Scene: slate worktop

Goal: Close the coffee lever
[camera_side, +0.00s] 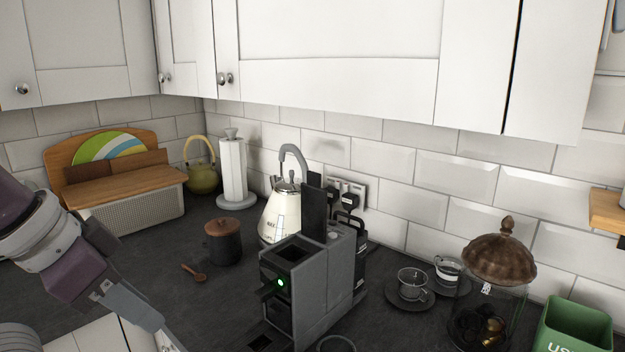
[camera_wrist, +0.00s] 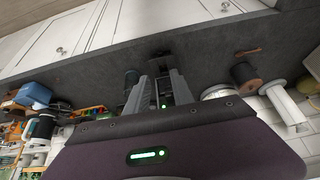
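The grey coffee machine (camera_side: 312,283) stands on the worktop in the centre of the side view, its green light lit on the front. Its dark coffee lever (camera_side: 314,207) stands upright above the top, raised and open. My gripper (camera_side: 146,312) is at the lower left of the side view, well apart from the machine and lever, with nothing seen in it. In the wrist view my gripper (camera_wrist: 158,84) shows two grey fingers spread apart, with the machine partly visible beyond and between them. The lever is not clear in the wrist view.
The cream kettle (camera_side: 280,215) stands close behind the machine. A dark jar (camera_side: 223,243) and wooden spoon (camera_side: 193,272) lie left of it. Glass cups (camera_side: 411,284), a lidded glass jar (camera_side: 492,310) and a green bin (camera_side: 573,328) are to the right. White cupboards (camera_side: 340,60) hang above.

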